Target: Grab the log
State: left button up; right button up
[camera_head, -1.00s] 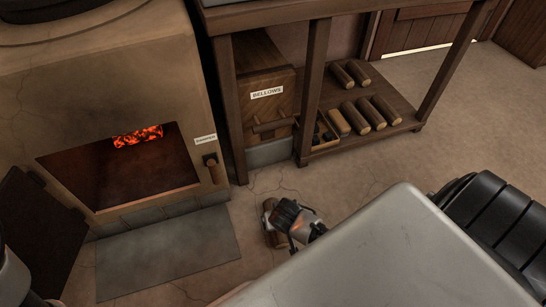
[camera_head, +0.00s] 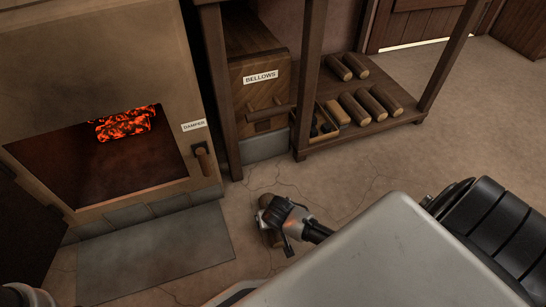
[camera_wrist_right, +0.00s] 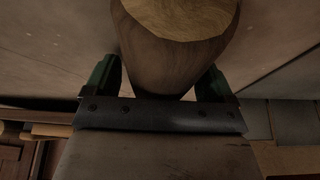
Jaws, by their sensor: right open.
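The log (camera_head: 271,239) is a short brown piece of wood on the floor in front of the stove and shelf. My right gripper (camera_head: 280,216) is down at it and hides much of it in the head view. In the right wrist view the log (camera_wrist_right: 172,50) shows its pale cut end and bark side. It lies between the two green-edged fingers of my right gripper (camera_wrist_right: 159,80), which are open around it. My left gripper is not in view.
A stove with glowing embers (camera_head: 126,123) stands open at left, with a grey floor slab (camera_head: 155,256) before it. A damper handle (camera_head: 203,161) and a bellows box (camera_head: 258,90) are nearby. Several more logs (camera_head: 385,100) lie on the low shelf (camera_head: 335,142). Floor at right is clear.

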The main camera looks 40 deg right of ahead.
jog(key=shift+r, duration=0.1)
jog(key=c, duration=1.1)
jog(key=shift+r, duration=0.1)
jog(key=shift+c, duration=0.2)
